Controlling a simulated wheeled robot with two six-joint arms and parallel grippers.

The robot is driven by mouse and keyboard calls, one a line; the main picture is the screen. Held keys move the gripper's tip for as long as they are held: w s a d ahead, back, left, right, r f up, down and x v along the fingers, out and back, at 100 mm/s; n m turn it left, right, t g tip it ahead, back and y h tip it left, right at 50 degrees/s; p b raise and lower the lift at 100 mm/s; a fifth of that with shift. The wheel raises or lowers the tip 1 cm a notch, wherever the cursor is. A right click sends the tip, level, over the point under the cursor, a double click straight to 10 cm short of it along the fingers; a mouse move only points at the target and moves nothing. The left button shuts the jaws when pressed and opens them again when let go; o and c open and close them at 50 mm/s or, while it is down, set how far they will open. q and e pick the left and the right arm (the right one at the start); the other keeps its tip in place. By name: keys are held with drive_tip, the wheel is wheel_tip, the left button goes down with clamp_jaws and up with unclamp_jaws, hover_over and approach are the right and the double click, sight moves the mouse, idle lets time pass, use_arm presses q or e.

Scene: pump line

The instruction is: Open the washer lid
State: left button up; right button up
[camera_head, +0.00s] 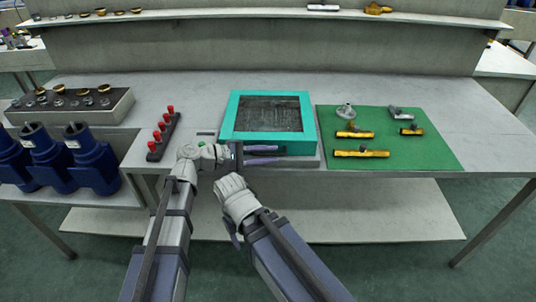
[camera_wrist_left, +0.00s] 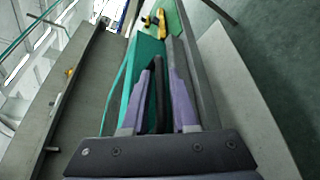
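The washer is a teal box with a dark, mesh-like panel in its top (camera_head: 267,113); its lid looks shut and lies flat. It also shows in the left wrist view as a teal wall (camera_wrist_left: 145,62). My left gripper (camera_head: 265,154) is at the washer's front side, its purple fingers pointing right along it. In the left wrist view the fingers (camera_wrist_left: 158,95) stand apart, with a dark strip between them. A gap shows beside the strip; I cannot tell whether either finger touches it. My right arm shows in the head view, but its gripper does not.
A green mat (camera_head: 440,152) with several yellow and metal parts lies right of the washer. A rack with red-topped pieces (camera_head: 164,134) stands left. Blue pump bodies (camera_head: 92,160) and a grey block with fittings (camera_head: 70,106) are farther left. A shelf (camera_head: 270,14) runs behind.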

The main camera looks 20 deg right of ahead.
use_arm(q)
drive_tip(key=shift+c, duration=0.4)
clamp_jaws()
idle(0.9)
